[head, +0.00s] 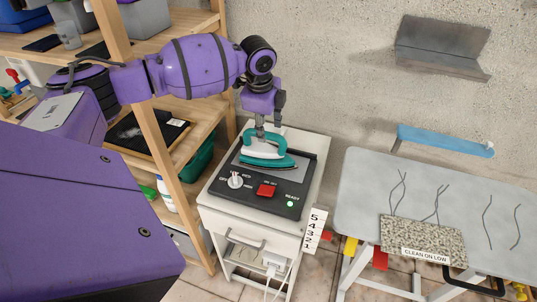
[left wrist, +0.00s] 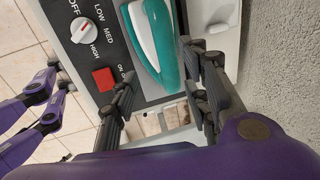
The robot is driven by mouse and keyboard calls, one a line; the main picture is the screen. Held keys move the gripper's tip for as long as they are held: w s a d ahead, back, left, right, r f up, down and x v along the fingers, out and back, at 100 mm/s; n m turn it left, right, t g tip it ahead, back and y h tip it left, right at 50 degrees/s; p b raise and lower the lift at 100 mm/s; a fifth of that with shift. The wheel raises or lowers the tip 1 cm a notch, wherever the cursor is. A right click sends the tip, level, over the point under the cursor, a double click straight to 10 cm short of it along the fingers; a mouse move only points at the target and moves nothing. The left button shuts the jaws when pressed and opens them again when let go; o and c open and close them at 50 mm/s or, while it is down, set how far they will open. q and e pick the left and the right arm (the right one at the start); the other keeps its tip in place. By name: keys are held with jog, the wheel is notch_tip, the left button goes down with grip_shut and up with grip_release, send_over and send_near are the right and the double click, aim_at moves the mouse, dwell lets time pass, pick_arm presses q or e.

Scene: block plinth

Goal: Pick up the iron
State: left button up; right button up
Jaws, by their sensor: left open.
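The iron (head: 264,150), teal with a white part, rests on a grey plate in the black-framed control panel on top of the white cabinet. My left gripper (head: 261,126) points down right at the iron's upper part, with its fingers open. In the left wrist view the iron (left wrist: 158,42) shows at the top, between the two open dark fingers of my left gripper (left wrist: 163,75). I cannot tell whether the fingers touch it. Its far end is cut off there.
The panel carries a white dial (head: 235,180), a red switch (head: 266,190) and a lit green light (head: 290,204). A wooden shelf (head: 188,160) stands close on the left. A grey ironing board (head: 365,190) with a speckled pad (head: 425,236) stands right. The wall is behind.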

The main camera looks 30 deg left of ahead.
aim_at(269, 133)
pick_arm(q)
jog(key=f, duration=0.1)
jog(key=w+f, duration=0.1)
jog(key=f, duration=0.1)
jog(key=w+f, duration=0.1)
jog(key=f, duration=0.1)
jog(key=shift+w, duration=0.15)
jog(key=shift+f, duration=0.25)
jog(key=c, duration=0.9)
grip_shut()
pick_arm(e)
jog(key=shift+w+a, duration=0.15)
jog(key=shift+w, duration=0.25)
pick_arm(q)
jog(key=shift+w+a+r, duration=0.1)
